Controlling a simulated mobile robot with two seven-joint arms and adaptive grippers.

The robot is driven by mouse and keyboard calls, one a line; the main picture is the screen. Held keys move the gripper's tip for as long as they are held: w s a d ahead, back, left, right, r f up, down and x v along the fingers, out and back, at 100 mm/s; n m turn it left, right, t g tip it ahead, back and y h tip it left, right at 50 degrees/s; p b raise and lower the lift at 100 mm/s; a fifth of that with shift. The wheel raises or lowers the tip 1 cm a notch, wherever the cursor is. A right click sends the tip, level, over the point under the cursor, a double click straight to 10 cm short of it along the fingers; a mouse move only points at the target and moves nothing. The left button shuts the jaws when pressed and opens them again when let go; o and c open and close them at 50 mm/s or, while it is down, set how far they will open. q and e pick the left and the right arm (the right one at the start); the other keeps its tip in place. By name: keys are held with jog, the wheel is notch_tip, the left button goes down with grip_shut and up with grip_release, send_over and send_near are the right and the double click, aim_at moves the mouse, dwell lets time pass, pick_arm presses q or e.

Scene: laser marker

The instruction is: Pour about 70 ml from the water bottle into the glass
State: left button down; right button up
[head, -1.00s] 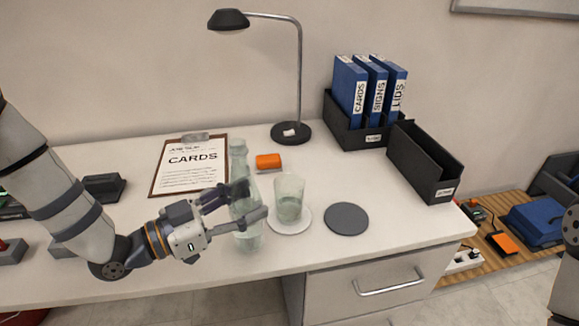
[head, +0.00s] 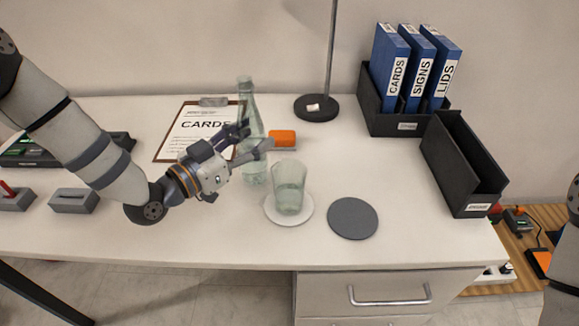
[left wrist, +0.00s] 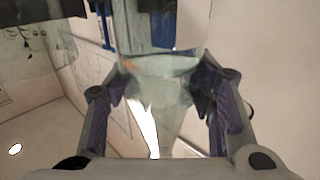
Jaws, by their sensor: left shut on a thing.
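The water bottle (head: 251,107) is clear, pale green glass and stands nearly upright, leaning slightly, left of and behind the glass. My left gripper (head: 254,143) is shut around its body; its fingers hide part of it. In the left wrist view the bottle (left wrist: 160,85) fills the space between the two fingers (left wrist: 160,95). I cannot tell if its base touches the table. The glass (head: 289,180) stands upright on a white round coaster (head: 290,217); its lower part looks darker, like liquid. The bottle is apart from the glass. My right gripper is out of view.
A dark round coaster (head: 353,218) lies right of the glass. An orange object (head: 282,138) lies behind it. A clipboard (head: 176,150) lies behind my left gripper. A lamp base (head: 316,108), blue binders (head: 391,70) and an empty black holder (head: 460,165) stand farther back and right.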

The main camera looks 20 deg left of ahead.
pick_arm(q)
jog(key=shift+r+m, duration=0.15)
jog(key=shift+m, duration=0.25)
